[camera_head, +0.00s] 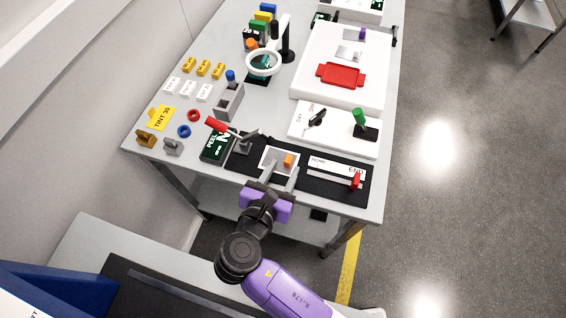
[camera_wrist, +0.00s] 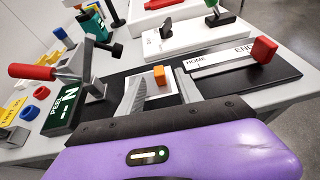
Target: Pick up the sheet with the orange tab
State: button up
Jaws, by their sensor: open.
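The sheet (camera_head: 268,154) is a small white piece with an orange tab (camera_head: 289,160) standing on its right part. It lies on a black mat (camera_head: 240,166) near the front edge of the table. In the wrist view the orange tab (camera_wrist: 159,75) shows between the fingers, with white sheet (camera_wrist: 152,88) around it. My gripper (camera_head: 280,168) is open and empty, its two grey fingers reaching over the sheet's near edge. The fingers (camera_wrist: 160,92) stand on either side of the tab, apart from it as far as I can tell. They hide part of the sheet.
A red-handled toggle clamp (camera_head: 240,140) by a green PEEL block (camera_head: 217,146) stands left of the sheet. A HOME–END slide (camera_head: 335,173) with a red knob (camera_head: 356,181) lies right. A white board (camera_head: 335,129) with a green-handled switch (camera_head: 361,121) stands behind.

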aim_at(287, 164)
jog(key=shift+f+b+x, duration=0.2)
jog(key=shift+b+x, duration=0.5)
jog(key=shift+x, duration=0.3)
jog(key=shift+w+d, duration=0.2)
jog(key=shift+w, duration=0.2)
grip_shut()
